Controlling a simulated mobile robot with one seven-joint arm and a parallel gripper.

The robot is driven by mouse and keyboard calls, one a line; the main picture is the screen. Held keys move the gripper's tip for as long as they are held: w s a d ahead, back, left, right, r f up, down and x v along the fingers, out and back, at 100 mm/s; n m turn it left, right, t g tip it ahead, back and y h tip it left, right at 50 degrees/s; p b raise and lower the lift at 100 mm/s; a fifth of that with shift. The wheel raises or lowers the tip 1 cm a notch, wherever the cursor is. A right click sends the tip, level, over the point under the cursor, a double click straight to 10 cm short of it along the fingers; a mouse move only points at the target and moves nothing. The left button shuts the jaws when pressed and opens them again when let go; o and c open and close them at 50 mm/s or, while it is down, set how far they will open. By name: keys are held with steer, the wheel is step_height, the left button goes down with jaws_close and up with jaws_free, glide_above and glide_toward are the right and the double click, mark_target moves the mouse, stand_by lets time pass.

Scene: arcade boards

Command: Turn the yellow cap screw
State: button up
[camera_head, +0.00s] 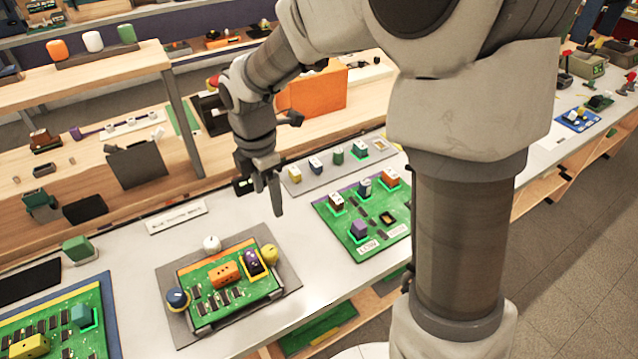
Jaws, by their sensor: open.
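The yellow cap screw (269,253) sits at the right corner of a grey plate (292,277) that carries a green circuit board (243,293). A white cap (211,243) is at the back of the plate and a dark blue cap (178,298) is at its left. My gripper (272,200) points down, behind and above the yellow cap in the picture, apart from it. It is open, with nothing seen between its fingers. One finger partly hides the other.
An orange block (224,273) and a purple block (254,262) stand on the board beside the yellow cap. Another green board (340,226) with blocks lies to the right. A grey strip with small pieces (325,178) lies behind. A paper label (176,217) lies at the left.

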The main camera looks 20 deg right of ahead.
steer(key=s+d+r+m+t+b, duration=0.1)
steer(key=s+d+r+m+t, duration=0.1)
steer(key=s+d+r+m, duration=0.5)
steer(key=shift+s+d+r+m+t, duration=0.35)
steer(key=shift+s+r+m, duration=0.65)
steer(key=shift+m, duration=1.9)
steer(key=shift+s+f, duration=0.1)
